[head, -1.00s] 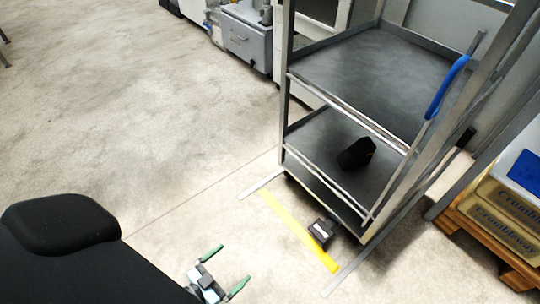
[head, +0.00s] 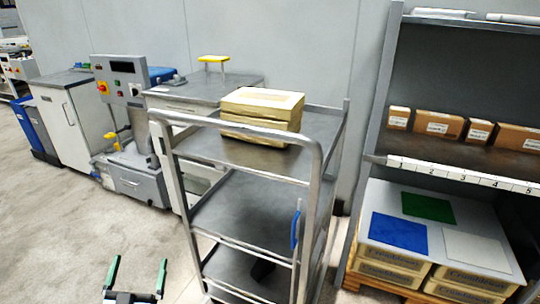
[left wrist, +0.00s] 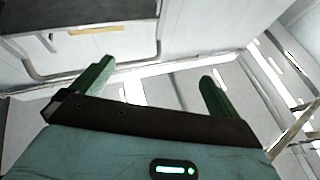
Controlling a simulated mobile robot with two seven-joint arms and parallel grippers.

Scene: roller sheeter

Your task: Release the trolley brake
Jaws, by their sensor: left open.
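A grey metal trolley (head: 245,212) with several shelves stands in the middle of the head view. A lever with a blue grip (head: 296,229) stands upright on its right side. A dark object (head: 262,270) shows low inside the trolley. The floor at the trolley's foot is out of view, and I cannot tell which part is the brake. My left gripper (head: 137,272) is open and empty, in front and to the left of the trolley, apart from it. Its green fingers also show spread in the left wrist view (left wrist: 155,85). My right gripper is not in view.
A cardboard box (head: 262,108) sits on the trolley's top shelf. A grey machine (head: 135,175) and cabinets stand behind at left. A shelf rack (head: 372,130) with small boxes and pallet crates stands close at right. Floor at the left is clear.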

